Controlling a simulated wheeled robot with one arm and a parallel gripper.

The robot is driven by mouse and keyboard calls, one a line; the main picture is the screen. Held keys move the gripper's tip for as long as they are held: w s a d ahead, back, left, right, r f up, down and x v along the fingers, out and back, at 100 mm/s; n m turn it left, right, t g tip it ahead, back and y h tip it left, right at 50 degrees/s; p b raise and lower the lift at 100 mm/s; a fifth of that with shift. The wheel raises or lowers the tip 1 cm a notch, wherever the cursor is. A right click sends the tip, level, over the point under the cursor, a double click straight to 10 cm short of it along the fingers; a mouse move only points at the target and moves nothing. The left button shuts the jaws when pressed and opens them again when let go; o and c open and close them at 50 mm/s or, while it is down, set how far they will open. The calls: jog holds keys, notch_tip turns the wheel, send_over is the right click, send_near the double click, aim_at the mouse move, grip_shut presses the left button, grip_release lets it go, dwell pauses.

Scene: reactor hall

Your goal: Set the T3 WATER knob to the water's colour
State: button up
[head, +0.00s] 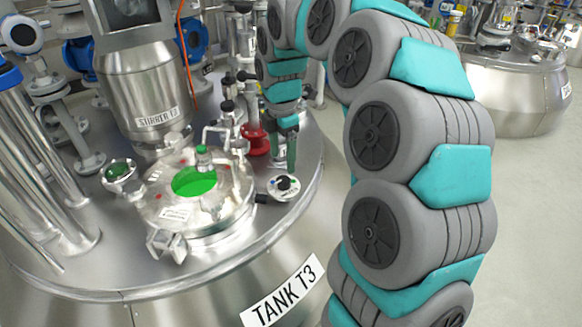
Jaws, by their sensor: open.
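The likely T3 WATER knob (284,183) is a small black knob on a round white dial, on the top of tank T3 (250,225), right of the lid. The dial's lettering and colour marks are too small to read. The round lid (232,200) has a bright green window (193,181); the green seen through it may be the water. My gripper (286,155) is open and points down just above the knob, apart from it as far as I can tell. Its fingers are small and partly overlapping in this view.
A stirrer housing labelled STIRRER T3 (150,95) stands behind the lid. A red flanged fitting (255,140) is close left of my gripper. A small round green glass (118,172) is at left. Steel pipes (40,160) crowd the left. Open floor (535,220) lies at right.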

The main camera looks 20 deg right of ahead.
aim_at(284, 180)
jog(key=shift+w+d+f, duration=0.15)
jog(key=shift+w, duration=0.2)
jog(key=shift+f, duration=0.15)
notch_tip(284, 180, down, 7)
jog(key=shift+s+f+b, duration=0.1)
jog(key=shift+f+b, duration=0.1)
jog(key=shift+b, duration=0.1)
grip_shut()
dwell(0.3)
